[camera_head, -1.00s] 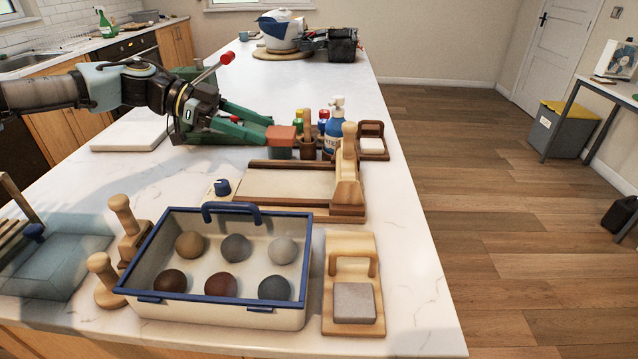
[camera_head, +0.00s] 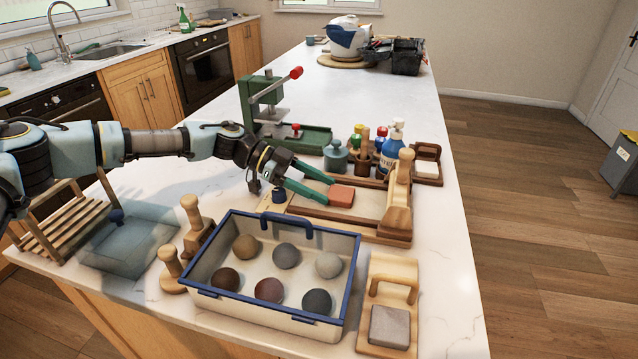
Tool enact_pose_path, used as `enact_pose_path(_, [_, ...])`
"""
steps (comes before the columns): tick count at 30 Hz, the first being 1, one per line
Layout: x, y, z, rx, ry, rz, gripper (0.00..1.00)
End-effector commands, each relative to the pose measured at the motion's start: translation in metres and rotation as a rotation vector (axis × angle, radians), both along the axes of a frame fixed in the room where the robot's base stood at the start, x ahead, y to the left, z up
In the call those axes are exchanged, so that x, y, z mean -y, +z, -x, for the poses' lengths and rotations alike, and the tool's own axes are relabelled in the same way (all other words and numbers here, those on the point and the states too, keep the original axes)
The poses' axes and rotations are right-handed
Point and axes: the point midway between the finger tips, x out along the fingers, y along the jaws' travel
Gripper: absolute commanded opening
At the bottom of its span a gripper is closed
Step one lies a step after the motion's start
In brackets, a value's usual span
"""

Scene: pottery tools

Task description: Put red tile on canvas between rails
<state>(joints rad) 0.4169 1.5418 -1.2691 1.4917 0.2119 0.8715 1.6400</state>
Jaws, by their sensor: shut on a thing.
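The red tile (camera_head: 341,196) is a flat brick-red slab at the tips of my gripper (camera_head: 331,192). The green fingers are shut on it, and it sits over the board; whether it touches the surface I cannot tell. The beige canvas (camera_head: 370,204) lies on a wooden board, partly hidden by tile and fingers. A wooden rail (camera_head: 345,227) runs along its near side. The far rail is largely hidden. A wooden roller or block with a knob (camera_head: 399,195) stands at the board's right end.
A blue-rimmed tray (camera_head: 230,283) with several clay balls stands in front. A green press (camera_head: 290,133), a teal jar (camera_head: 336,156) and bottles (camera_head: 391,145) stand behind. A wooden-handled block (camera_head: 390,325) is at front right. The counter's far middle (camera_head: 345,80) is clear.

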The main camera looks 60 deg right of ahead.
Motion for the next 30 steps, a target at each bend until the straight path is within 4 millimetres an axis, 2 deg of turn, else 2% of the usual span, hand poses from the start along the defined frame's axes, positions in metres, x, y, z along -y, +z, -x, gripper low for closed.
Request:
enact_pose_path(1, [0.000, -0.001, 0.000, 0.001, 0.000, -0.001, 0.10])
enact_pose_path(2, [0.000, -0.001, 0.000, 0.001, 0.000, -0.001, 0.72])
enact_pose_path(9, [0.000, -0.001, 0.000, 0.001, 0.000, -0.001, 0.99])
enact_pose_path(17, [0.000, 0.000, -0.001, 0.001, 0.001, -0.001, 0.99])
enact_pose_path(20, [-0.002, 0.001, -0.008, 0.002, 0.002, 0.000, 0.99])
enact_pose_path(30, [-0.021, 0.022, -0.065, 0.002, 0.005, 0.001, 0.99])
